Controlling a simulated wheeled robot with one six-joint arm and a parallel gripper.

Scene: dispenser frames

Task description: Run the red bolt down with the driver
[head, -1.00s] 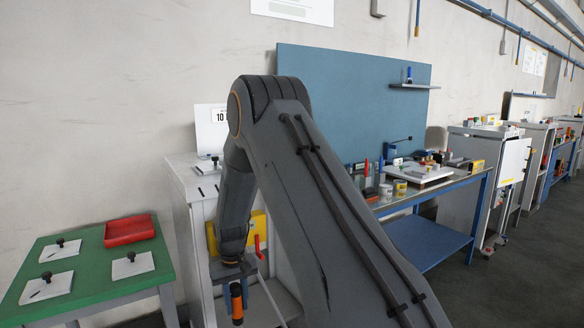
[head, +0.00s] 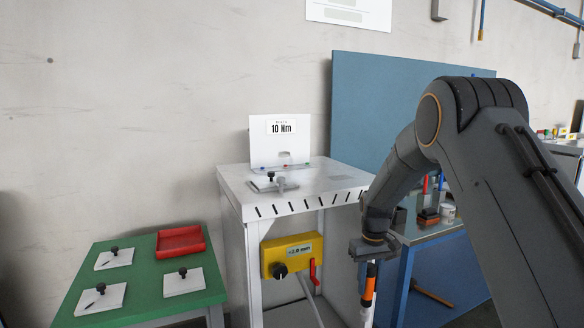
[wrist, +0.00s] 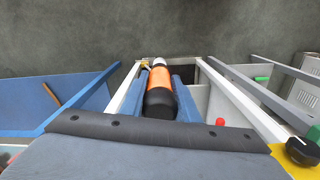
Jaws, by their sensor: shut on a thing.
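My gripper (head: 372,248) is shut on the driver, an orange and black tool (head: 369,284) that hangs upright below it, in front of the white cart's right side. In the wrist view the driver (wrist: 160,88) lies between the two blue fingers of my gripper (wrist: 160,85), its black end nearest the camera. The white cart (head: 240,185) carries an upright panel (head: 262,150) reading 10 Nm. Small coloured spots sit at the panel's foot; they are too small for me to tell whether one is the red bolt. A small plate with a black knob (head: 270,177) lies before the panel.
A yellow box (head: 291,243) with a display, black knob and red lever is on the cart's front. A green table (head: 140,262) with a red tray (head: 181,241) and several white plates stands left. A blue bench (head: 440,270) stands right, close to my gripper. Floor shows between them.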

